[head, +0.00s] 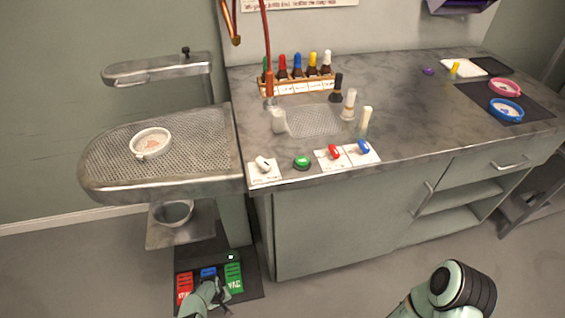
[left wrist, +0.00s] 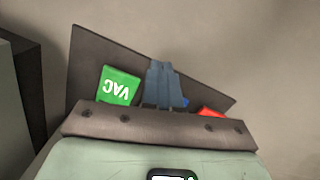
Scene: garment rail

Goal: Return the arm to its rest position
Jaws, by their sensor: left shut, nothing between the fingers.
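My left gripper (head: 207,285) is low at the bottom of the head view, in front of the floor pedals. In the left wrist view its fingers (left wrist: 165,85) are together with nothing between them. They overlap the blue pedal (head: 208,273), which is mostly hidden in that view. The green VAC pedal (head: 233,275) also shows in the left wrist view (left wrist: 119,86), left of the fingers. The red pedal (head: 185,287) shows only partly there (left wrist: 210,113). I cannot tell whether the fingers touch a pedal. My right arm (head: 455,288) shows at lower right; its gripper is outside the frame.
The pedals sit on a dark mat (head: 250,285) on the floor. Above stands a perforated metal board (head: 200,140) with a white dish (head: 151,142). The counter (head: 410,125) carries bottles in a rack (head: 297,87) and coloured knobs. Grey floor is open between my arms.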

